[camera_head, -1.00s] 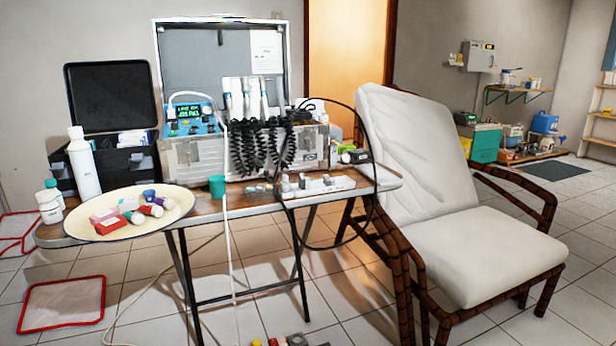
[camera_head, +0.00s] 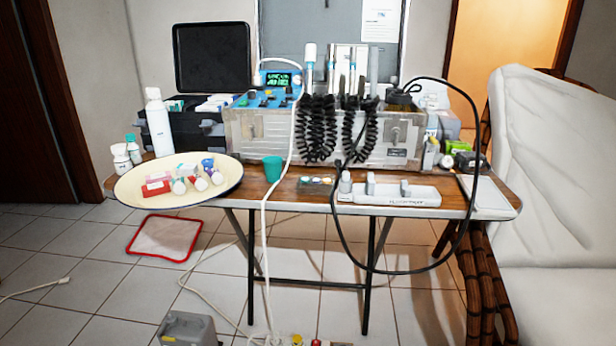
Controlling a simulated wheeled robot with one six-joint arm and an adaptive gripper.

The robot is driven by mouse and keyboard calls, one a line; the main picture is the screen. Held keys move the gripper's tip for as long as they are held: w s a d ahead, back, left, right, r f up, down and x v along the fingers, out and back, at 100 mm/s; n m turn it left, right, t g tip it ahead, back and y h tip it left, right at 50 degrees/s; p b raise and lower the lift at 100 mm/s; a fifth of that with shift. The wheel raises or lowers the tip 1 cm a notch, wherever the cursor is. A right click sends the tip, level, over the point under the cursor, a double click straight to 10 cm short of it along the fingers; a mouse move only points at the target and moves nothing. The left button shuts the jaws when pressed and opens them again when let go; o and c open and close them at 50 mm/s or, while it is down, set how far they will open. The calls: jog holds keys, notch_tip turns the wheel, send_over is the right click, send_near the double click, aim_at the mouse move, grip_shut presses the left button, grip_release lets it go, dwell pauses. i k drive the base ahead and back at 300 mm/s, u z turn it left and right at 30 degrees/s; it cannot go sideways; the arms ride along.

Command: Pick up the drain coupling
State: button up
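I cannot pick out the drain coupling for certain in this view. Small yellow (camera_head: 297,340) and red (camera_head: 316,342) pieces show at the bottom edge, cut off by the frame, and I cannot tell what they are. A teal cup (camera_head: 273,168) stands near the front of the folding table (camera_head: 300,200). My gripper is not in view.
A cream oval tray (camera_head: 130,190) with small jars and boxes overhangs the table's left end. A metal case (camera_head: 260,130) with black coiled hoses stands behind. A cable loop hangs at the front. A grey box (camera_head: 187,328) is on the floor; a white chair (camera_head: 550,180) is right.

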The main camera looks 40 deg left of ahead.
aim_at(345, 186)
jog(key=u, duration=0.95)
jog(key=i, duration=0.85)
jog(key=u, duration=0.95)
